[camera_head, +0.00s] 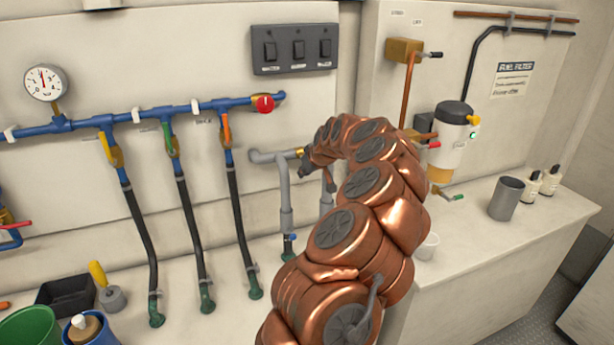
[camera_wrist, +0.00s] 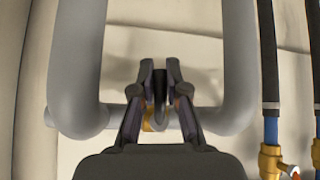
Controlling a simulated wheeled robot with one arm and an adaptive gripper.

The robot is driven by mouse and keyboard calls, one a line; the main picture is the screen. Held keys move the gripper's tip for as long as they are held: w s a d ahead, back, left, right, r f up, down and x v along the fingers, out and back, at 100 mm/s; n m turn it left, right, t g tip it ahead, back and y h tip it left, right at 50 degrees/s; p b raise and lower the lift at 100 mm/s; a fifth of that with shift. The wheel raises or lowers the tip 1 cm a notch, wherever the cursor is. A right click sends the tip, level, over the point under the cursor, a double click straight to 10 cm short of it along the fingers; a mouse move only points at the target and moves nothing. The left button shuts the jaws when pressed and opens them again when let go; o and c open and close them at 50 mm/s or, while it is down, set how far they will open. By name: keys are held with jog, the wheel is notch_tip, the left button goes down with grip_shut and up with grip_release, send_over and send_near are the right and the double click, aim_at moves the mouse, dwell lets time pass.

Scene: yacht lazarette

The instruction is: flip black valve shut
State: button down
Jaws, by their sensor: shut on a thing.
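The black valve has a dark lever (camera_wrist: 160,88) that shows between my fingers in the wrist view. Its brass body (camera_wrist: 148,122) sits on the grey cross pipe (camera_wrist: 185,118) between two grey upright pipes. My gripper (camera_wrist: 160,66) is shut on the black lever, with one finger on each side. In the head view my gripper (camera_head: 305,172) is at the grey pipework (camera_head: 285,195), right of the blue manifold. A bit of the brass valve (camera_head: 299,153) shows there. My arm and fingers hide most of the lever in that view, and its exact angle is hard to tell.
The blue manifold (camera_head: 75,122) with yellow, green and orange levers and black hoses (camera_head: 190,222) is on the left. A fuel filter (camera_head: 452,140) is on the right wall. A grey cup (camera_head: 507,198) and bottles (camera_head: 541,182) stand on the right counter.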

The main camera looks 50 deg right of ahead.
jog(key=shift+w+a+y+b, duration=0.1)
jog(key=shift+a+y+b, duration=0.1)
jog(key=shift+y+b, duration=0.3)
dwell(0.3)
jog(key=c, duration=1.2)
grip_release()
jog(key=shift+o, duration=0.2)
jog(key=v, duration=1.2)
jog(key=shift+a+f, duration=0.1)
